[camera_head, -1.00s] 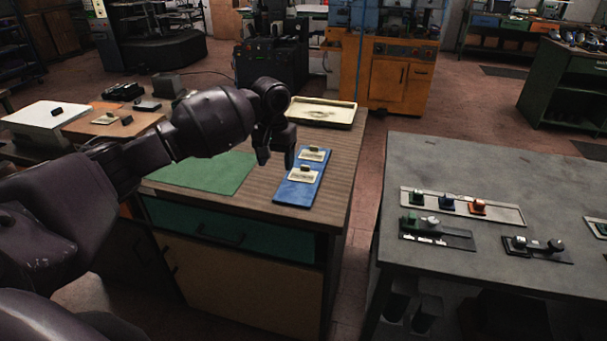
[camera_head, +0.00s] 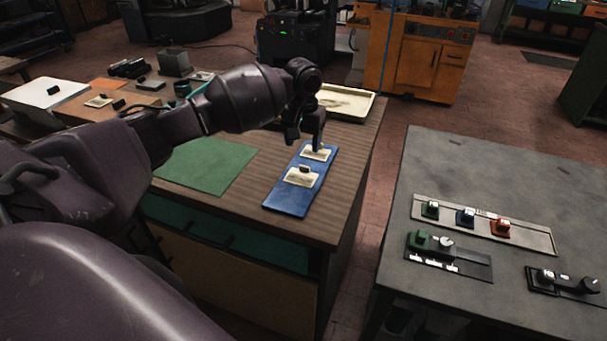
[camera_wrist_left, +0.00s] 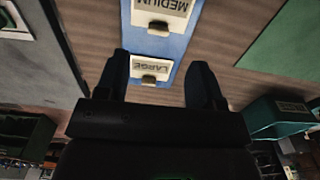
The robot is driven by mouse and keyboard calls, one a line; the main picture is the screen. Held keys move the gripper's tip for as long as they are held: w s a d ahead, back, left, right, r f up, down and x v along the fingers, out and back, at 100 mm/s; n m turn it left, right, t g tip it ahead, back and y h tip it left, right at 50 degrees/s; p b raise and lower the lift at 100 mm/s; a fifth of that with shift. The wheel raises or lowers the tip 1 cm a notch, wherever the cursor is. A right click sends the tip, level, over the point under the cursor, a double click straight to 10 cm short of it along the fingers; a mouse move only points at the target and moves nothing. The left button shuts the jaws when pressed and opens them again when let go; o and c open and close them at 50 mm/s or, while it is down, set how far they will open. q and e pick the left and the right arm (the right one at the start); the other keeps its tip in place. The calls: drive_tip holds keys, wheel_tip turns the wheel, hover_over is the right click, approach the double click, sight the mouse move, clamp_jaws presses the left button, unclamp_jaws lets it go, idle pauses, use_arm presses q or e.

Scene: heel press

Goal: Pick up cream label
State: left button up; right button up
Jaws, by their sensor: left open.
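Two cream labels with small dark grips lie on a blue strip (camera_head: 287,203) on the wooden workbench. The near cream label (camera_head: 302,178) reads MEDIUM in the left wrist view (camera_wrist_left: 160,12). The far cream label (camera_head: 318,153) reads LARGE in the left wrist view (camera_wrist_left: 150,67). My left gripper (camera_head: 305,143) is open over the far end of the strip. In the left wrist view its fingers (camera_wrist_left: 160,72) stand either side of the LARGE label, with nothing held. I cannot tell the exact height above the label. My right gripper is not in view.
A green mat (camera_head: 205,165) lies left of the strip. A cream tray (camera_head: 345,104) stands behind it on the workbench (camera_head: 330,215). A grey table (camera_head: 480,180) to the right holds racks with small coloured pieces, across a gap of floor.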

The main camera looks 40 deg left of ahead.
sight(304, 167)
use_arm(q)
wheel_tip(304, 167, down, 3)
drive_tip(key=shift+r, duration=0.1)
drive_tip(key=shift+w+f, duration=0.1)
drive_tip(key=shift+f, duration=0.6)
wheel_tip(304, 167, down, 4)
drive_tip(key=shift+w+f+b, duration=0.15)
drive_tip(key=shift+b, duration=0.35)
drive_tip(key=shift+c, duration=0.3)
drive_tip(key=c, duration=0.8)
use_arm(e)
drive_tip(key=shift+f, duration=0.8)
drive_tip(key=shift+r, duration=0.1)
